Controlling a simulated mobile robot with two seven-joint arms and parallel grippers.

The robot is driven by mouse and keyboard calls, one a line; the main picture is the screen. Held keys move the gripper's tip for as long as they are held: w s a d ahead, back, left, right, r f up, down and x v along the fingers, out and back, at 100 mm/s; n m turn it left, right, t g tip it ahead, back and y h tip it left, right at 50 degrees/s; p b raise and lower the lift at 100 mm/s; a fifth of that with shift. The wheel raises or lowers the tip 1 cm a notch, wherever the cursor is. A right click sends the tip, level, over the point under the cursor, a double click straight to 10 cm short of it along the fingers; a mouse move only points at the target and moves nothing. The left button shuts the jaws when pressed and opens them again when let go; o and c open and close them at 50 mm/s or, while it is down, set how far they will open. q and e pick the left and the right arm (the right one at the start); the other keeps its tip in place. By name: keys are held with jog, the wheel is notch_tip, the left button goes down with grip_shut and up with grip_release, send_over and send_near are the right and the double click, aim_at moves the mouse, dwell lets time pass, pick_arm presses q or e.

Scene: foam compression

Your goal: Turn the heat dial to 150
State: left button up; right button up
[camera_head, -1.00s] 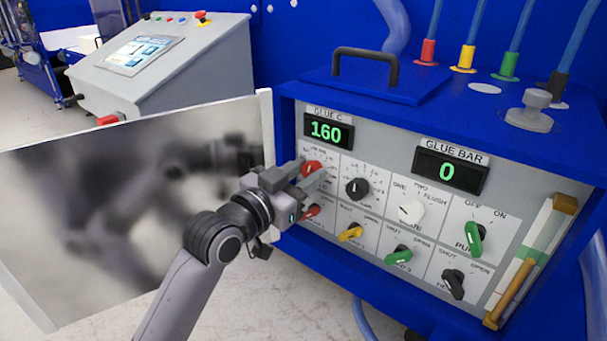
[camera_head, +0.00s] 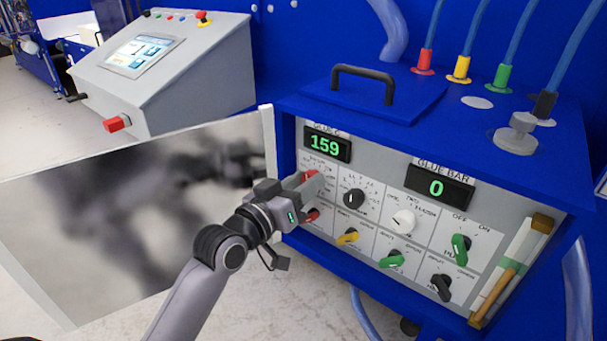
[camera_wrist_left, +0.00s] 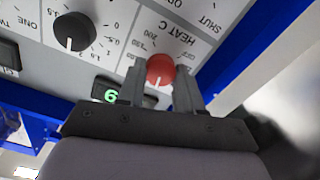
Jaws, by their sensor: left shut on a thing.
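The red heat dial (camera_wrist_left: 160,70) is on the panel's upper left, and its scale marked HEAT C shows in the left wrist view. My left gripper (camera_head: 312,184) is shut on the red dial, with one finger on each side of it in the left wrist view (camera_wrist_left: 160,84). In the head view the fingers hide most of the dial. The GLUE C display (camera_head: 327,145) above it reads 159. My right gripper is not in view.
A black dial (camera_head: 354,199) sits right of the heat dial, and a red lever (camera_head: 312,215) is just below it. The GLUE BAR display (camera_head: 436,187) reads 0. An open grey door panel (camera_head: 130,215) stands left of the blue machine, close to my left arm.

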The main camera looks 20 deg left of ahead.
pick_arm(q)
jog(key=shift+f+n, duration=0.1)
jog(key=shift+n, duration=0.4)
jog(key=o, duration=1)
jog(key=shift+o, duration=0.2)
jog(key=shift+s+a, duration=0.1)
jog(key=v, duration=0.7)
